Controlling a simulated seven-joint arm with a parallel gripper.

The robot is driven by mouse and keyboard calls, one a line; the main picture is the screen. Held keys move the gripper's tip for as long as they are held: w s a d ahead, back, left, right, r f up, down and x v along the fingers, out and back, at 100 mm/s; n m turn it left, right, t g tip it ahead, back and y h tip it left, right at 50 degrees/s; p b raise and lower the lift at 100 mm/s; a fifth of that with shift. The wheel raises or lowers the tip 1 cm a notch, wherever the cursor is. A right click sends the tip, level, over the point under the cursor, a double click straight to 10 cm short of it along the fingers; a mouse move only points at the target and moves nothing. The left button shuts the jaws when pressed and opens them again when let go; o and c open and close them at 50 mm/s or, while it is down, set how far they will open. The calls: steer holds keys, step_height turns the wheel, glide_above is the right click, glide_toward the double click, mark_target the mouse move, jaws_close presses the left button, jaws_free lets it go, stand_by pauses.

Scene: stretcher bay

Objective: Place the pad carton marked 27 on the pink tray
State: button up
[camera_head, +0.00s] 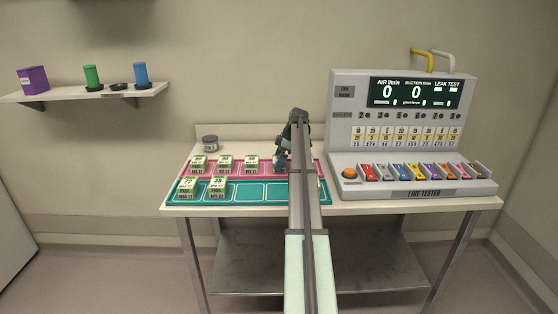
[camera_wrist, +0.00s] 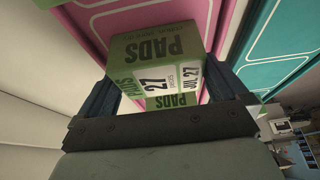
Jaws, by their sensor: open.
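The pad carton marked 27 (camera_wrist: 155,48) is green with a white label and stands between my gripper's fingers (camera_wrist: 155,92) in the wrist view. The fingers are apart on either side of it. I cannot tell whether they touch it. The pink tray (camera_wrist: 135,14) lies behind and around the carton in that view. In the head view my gripper (camera_head: 284,158) is at the right part of the pink tray (camera_head: 189,176), and my arm hides most of that spot. A green strip reading PADS shows low between the fingers.
Several other pad cartons stand on the pink tray, such as one at its left (camera_head: 198,164). A grey jar (camera_head: 210,143) stands behind. The line tester (camera_head: 400,190) is at the right.

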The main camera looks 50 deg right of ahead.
steer(key=v, duration=1.2)
